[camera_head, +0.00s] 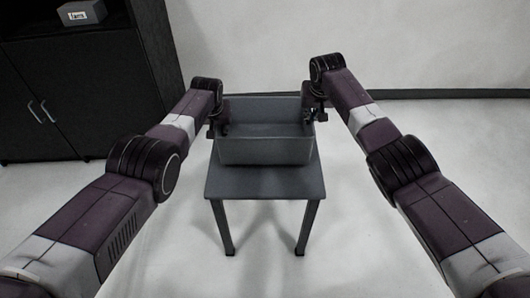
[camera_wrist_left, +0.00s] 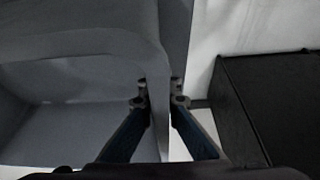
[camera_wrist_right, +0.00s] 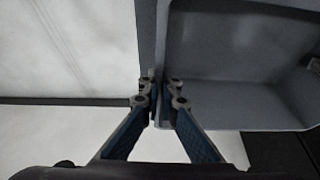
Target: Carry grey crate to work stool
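The grey crate (camera_head: 265,151) is open-topped, empty and upright. It is over the back part of the dark grey work stool (camera_head: 265,188); I cannot tell if it rests on the top or hangs just above it. My left gripper (camera_head: 217,125) is at the crate's left wall; in the left wrist view its fingers (camera_wrist_left: 160,98) straddle the wall (camera_wrist_left: 158,130) closely. My right gripper (camera_head: 314,108) is at the right wall; in the right wrist view its fingers (camera_wrist_right: 161,95) are closed about the wall (camera_wrist_right: 161,40).
A black cabinet (camera_head: 100,90) stands at the back left with a small grey labelled box (camera_head: 82,13) on its shelf. A pale wall (camera_head: 400,40) with a dark skirting runs behind. The floor (camera_head: 350,230) around the stool is clear.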

